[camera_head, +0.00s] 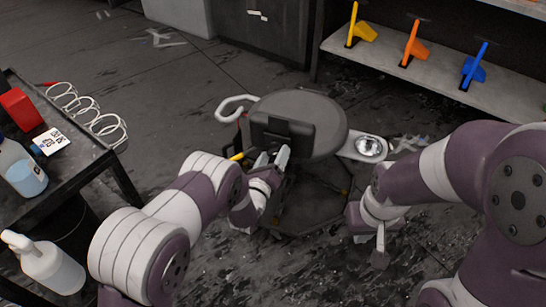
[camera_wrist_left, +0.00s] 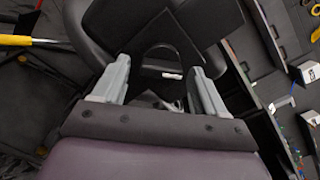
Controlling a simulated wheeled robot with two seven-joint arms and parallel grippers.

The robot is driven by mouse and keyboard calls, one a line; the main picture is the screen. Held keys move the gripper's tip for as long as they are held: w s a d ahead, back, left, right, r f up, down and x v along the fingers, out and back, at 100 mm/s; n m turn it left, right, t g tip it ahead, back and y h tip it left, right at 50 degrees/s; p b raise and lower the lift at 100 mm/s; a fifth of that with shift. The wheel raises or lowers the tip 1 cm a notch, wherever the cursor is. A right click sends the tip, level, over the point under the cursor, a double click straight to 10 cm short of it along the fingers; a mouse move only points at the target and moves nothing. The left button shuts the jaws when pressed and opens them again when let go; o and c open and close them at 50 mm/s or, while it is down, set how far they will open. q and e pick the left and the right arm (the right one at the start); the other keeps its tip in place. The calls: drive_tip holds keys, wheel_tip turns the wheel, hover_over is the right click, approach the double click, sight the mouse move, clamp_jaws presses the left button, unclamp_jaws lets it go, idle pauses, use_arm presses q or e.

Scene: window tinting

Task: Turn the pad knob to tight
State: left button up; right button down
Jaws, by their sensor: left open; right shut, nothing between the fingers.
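A dark round stool (camera_head: 315,112) with a flat black box-like pad (camera_head: 284,132) on its near side stands in the middle of the head view. My left gripper (camera_head: 272,157) is at the near edge of that pad. In the left wrist view its two grey fingers (camera_wrist_left: 160,68) are apart, with a dark, arched part of the stool beyond them and a small white mark (camera_wrist_left: 172,75) between the tips. I cannot make out a separate knob or its setting. My right gripper (camera_head: 380,255) is shut and empty, right of the stool and low over the floor.
A dark cart (camera_head: 85,165) at the left holds a bottle (camera_head: 20,170), a red block (camera_head: 20,108) and white coiled loops (camera_head: 95,118). A spray bottle (camera_head: 45,265) stands nearer. A shelf (camera_head: 430,75) with coloured squeegee-like tools is at the back right. A yellow-handled tool (camera_wrist_left: 15,40) lies left in the wrist view.

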use_arm(q)
drive_tip(key=p+v, duration=0.3)
drive_tip(key=v, duration=0.9)
drive_tip(key=shift+s, duration=0.3)
